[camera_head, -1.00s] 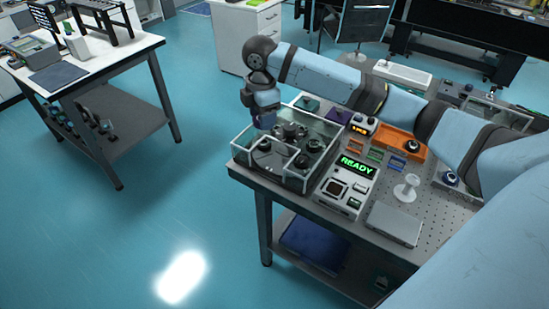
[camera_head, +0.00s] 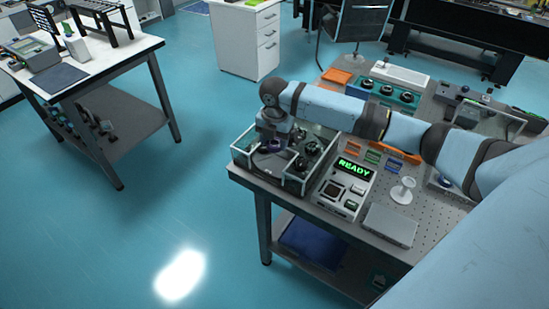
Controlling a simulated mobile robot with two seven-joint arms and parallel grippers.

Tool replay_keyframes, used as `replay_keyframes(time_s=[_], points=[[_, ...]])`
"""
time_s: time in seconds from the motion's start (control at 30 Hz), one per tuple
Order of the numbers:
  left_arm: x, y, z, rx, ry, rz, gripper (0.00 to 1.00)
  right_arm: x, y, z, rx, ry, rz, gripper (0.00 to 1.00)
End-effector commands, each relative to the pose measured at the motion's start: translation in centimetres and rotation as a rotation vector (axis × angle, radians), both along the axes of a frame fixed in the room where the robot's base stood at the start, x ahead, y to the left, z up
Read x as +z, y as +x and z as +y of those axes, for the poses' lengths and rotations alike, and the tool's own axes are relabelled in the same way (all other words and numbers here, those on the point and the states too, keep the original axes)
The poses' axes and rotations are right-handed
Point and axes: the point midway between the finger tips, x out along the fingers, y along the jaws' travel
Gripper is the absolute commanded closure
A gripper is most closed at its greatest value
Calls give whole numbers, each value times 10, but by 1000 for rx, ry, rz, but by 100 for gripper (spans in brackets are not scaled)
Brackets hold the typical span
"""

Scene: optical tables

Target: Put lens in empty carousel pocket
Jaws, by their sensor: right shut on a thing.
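The carousel (camera_head: 266,163) is a dark round unit inside a clear-walled enclosure (camera_head: 241,156) at the left end of the optical table. Several dark round parts sit on it, one of them at its right (camera_head: 312,147). My right gripper (camera_head: 273,142) points down into the enclosure, over the back left of the carousel. It is shut on a lens, of which only a small dark purplish part (camera_head: 276,146) shows below the fingers. Whether the lens touches a pocket cannot be told. The gripper hides the pockets beneath it. My left gripper is not in view.
An instrument reading READY (camera_head: 355,167) stands right of the enclosure. A white stand (camera_head: 404,190) and a flat grey box (camera_head: 390,224) lie further right. A teal unit with black knobs (camera_head: 385,93) is behind my right arm. The enclosure walls surround the gripper closely.

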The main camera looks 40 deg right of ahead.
Motion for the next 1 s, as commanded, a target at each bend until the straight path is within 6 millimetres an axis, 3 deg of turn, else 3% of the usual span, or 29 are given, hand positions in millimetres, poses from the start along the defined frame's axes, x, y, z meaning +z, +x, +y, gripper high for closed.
replay_keyframes(time_s=[0.1,0.37,0.6,0.97,1.0], points=[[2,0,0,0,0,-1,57,-22,-1,1,-1,1,3,72],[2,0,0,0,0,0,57,-42,0,0,0,0,0,72],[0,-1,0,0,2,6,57,-75,0,0,-2,0,0,72],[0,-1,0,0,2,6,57,-79,0,0,-1,1,-1,72],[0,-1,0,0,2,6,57,-80,0,0,-1,1,-1,46]])
